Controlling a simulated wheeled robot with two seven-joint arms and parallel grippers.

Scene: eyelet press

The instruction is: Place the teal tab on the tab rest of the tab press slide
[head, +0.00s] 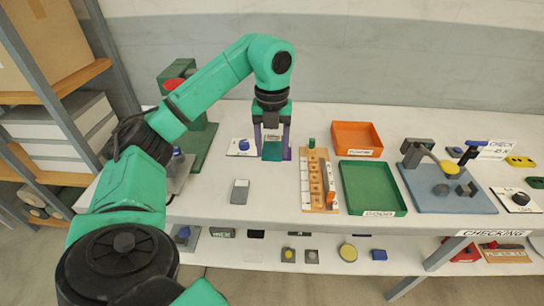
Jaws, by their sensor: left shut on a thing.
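My left gripper (272,153) points down above the white table, left of the wooden board. It is shut on a teal piece, the teal tab (272,151), which shows between the two dark fingers. A green press (203,147) with a red part stands behind my left arm, which hides much of it. A grey part with a blue knob (177,152) lies in front of the press, partly covered by my arm; it may be the slide. I cannot make out the tab rest. My right gripper is out of view.
A wooden board (333,205) with several pieces, a green tray (374,190) and an orange tray (357,138) stand right of the gripper. A grey block (240,192) and a white plate with a blue knob (243,146) lie nearby. A blue-based fixture (460,201) stands farther right.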

